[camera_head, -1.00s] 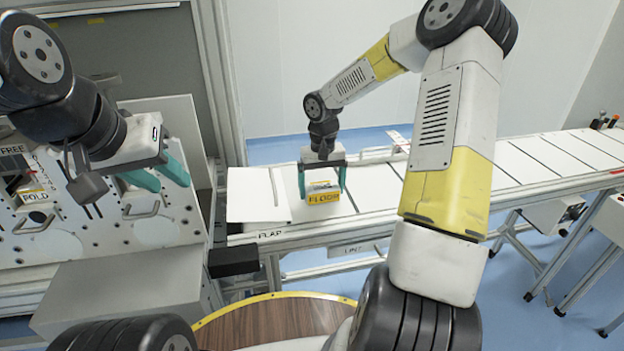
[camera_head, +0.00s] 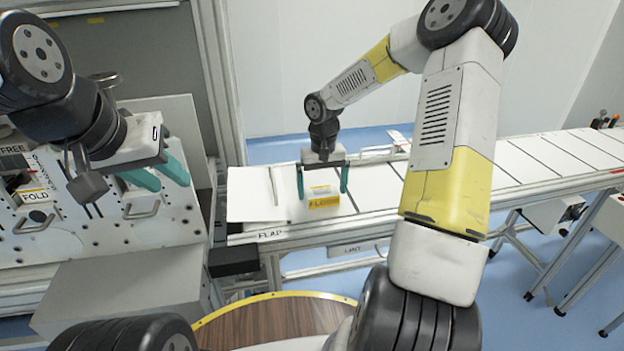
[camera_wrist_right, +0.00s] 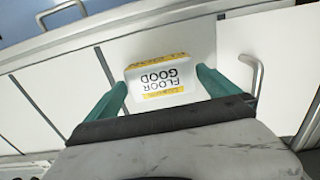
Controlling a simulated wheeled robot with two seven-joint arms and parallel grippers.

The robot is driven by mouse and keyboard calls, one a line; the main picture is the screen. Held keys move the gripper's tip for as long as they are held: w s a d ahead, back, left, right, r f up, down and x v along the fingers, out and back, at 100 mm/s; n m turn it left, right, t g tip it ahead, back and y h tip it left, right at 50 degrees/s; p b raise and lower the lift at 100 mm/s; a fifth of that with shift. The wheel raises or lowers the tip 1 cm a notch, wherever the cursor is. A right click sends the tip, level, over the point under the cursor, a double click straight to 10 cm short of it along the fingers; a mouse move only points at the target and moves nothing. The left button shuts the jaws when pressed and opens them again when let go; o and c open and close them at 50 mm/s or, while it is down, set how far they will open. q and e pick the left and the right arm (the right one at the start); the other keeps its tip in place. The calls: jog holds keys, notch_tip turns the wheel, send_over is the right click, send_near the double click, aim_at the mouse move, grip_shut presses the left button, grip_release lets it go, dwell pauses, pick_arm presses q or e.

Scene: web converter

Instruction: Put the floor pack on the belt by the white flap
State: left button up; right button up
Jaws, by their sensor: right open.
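The floor pack (camera_head: 323,199) is a small white block with yellow bands. It is on the white belt (camera_head: 375,187), just right of the white flap (camera_head: 250,200), a flat panel at the belt's left end. The right wrist view shows the pack's top (camera_wrist_right: 166,77), reading "FLOOR GOOD". My right gripper (camera_head: 322,195) is open over the pack, its teal fingers on either side of it; in the right wrist view (camera_wrist_right: 165,80) gaps show beside the pack. My left gripper (camera_head: 173,185) is open and empty in front of the panel at the left.
A panel (camera_head: 110,235) with handles and labels "FREE" and "FOLD" stands at the left. A grey box (camera_head: 125,290) is below it. A round wooden table (camera_head: 265,325) with a yellow rim is at the front. The belt is clear to the right.

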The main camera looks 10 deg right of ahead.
aim_at(322, 190)
notch_tip(322, 190, up, 10)
jog(key=r, duration=0.1)
jog(key=s+r+t, duration=0.2)
jog(key=s+r, duration=0.2)
jog(key=s, duration=0.4)
jog(key=s+a+r+t+y, duration=0.1)
jog(key=s+r+t, duration=0.1)
jog(key=s+r, duration=0.3)
jog(key=s+a+r+t+y, duration=0.1)
jog(key=s+r, duration=0.3)
jog(key=s, duration=0.7)
jog(key=shift+s+a+r+t, duration=0.15)
jog(key=shift+r+t, duration=0.05)
jog(key=shift+t, duration=0.4)
